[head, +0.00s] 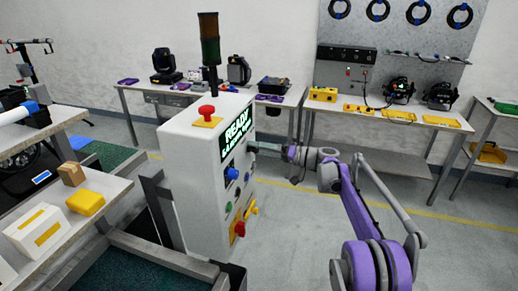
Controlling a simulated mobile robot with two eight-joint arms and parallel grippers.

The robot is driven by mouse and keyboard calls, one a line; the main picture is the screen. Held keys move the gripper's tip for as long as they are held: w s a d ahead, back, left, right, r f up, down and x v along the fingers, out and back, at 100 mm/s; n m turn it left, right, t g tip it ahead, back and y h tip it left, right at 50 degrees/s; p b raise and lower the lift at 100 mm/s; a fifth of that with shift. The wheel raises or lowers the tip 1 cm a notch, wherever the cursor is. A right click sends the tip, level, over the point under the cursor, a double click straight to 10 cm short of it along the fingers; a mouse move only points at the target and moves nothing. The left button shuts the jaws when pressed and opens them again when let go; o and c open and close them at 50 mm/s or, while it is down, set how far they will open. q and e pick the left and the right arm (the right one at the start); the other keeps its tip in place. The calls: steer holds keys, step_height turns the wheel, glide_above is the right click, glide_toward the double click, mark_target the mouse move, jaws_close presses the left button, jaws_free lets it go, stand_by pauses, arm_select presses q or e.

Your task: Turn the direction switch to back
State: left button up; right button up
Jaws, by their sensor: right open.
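A white control cabinet (190,170) stands in the middle of the head view. Its panel faces right and is seen at a steep slant. The panel has a lit green READY display (236,131), a blue knob (232,173), a green button (228,207) and a red rotary handle on yellow (239,229). I cannot tell which control is the direction switch or how it is set. My right gripper (262,147) is open and points left at the upper panel, close to its right edge. Its fingertips are small, and contact cannot be told. My left gripper is not in view.
A red button (206,111) and a signal tower (209,40) top the cabinet. A bench (60,225) with a white box (38,229) and a yellow block (85,203) stands left. Tables with lamps line the back wall. The floor (300,245) right of the cabinet is clear.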

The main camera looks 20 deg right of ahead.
steer(key=shift+a, duration=0.1)
steer(key=c, duration=1.4)
steer(key=shift+m, duration=0.5)
steer(key=m, duration=0.3)
steer(key=shift+p, duration=0.4)
steer(key=m, duration=0.3)
steer(key=shift+m, duration=0.3)
steer(key=m, duration=0.4)
steer(key=shift+m, duration=2.1)
